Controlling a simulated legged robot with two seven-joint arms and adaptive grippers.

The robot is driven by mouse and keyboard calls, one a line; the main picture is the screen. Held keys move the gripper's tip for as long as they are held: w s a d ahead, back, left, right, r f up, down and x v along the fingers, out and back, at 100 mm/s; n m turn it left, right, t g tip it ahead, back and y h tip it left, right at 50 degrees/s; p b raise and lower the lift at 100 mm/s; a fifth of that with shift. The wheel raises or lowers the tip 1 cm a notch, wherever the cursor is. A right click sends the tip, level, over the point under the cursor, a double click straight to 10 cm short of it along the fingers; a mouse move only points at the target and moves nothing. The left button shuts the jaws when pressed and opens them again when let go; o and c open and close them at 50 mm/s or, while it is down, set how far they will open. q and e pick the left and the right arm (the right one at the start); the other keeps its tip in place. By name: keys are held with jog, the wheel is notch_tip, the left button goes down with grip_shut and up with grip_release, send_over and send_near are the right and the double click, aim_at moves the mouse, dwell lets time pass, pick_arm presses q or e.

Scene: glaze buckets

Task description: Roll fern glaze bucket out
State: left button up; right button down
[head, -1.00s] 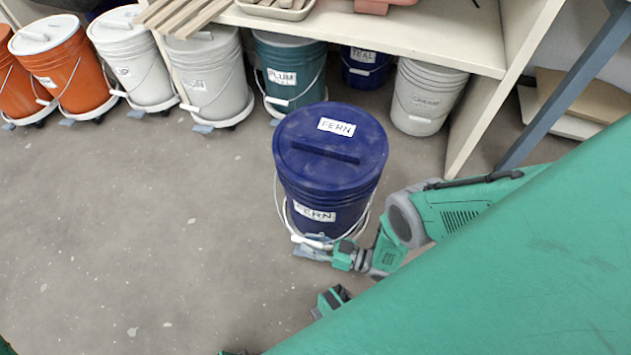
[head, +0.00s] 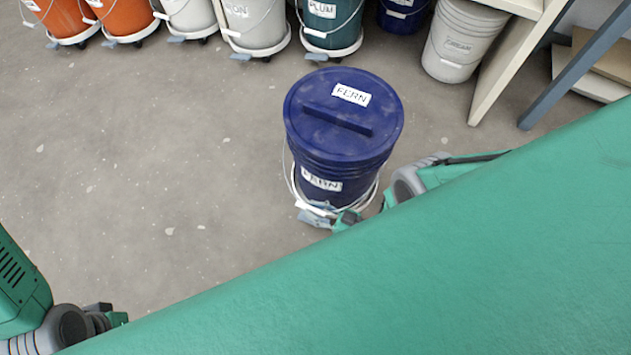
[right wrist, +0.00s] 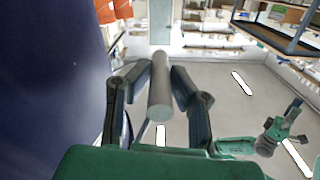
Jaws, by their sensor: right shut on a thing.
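The fern bucket (head: 340,135) is dark blue with a lid and two white FERN labels, and stands upright on open floor in front of the shelf. A white wire handle hangs down around its front. My right gripper (head: 338,217) is low at the bucket's front, partly hidden by my green arm. In the right wrist view its fingers (right wrist: 160,85) are closed around a pale grey cylindrical grip, with the blue bucket wall close on the left. My left arm shows at the lower left of the head view, but its fingertips cannot be made out.
Behind stand orange buckets (head: 68,15), a grey bucket (head: 252,20), a teal PLUM bucket (head: 331,25) and a cream bucket (head: 458,42). A shelf leg (head: 507,70) stands to the right. Floor at left and front is clear.

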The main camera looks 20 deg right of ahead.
jog(key=shift+s+d+f, duration=0.1)
jog(key=shift+s+d, duration=0.05)
jog(key=c, duration=1.5)
grip_release()
jog(key=shift+o, duration=0.2)
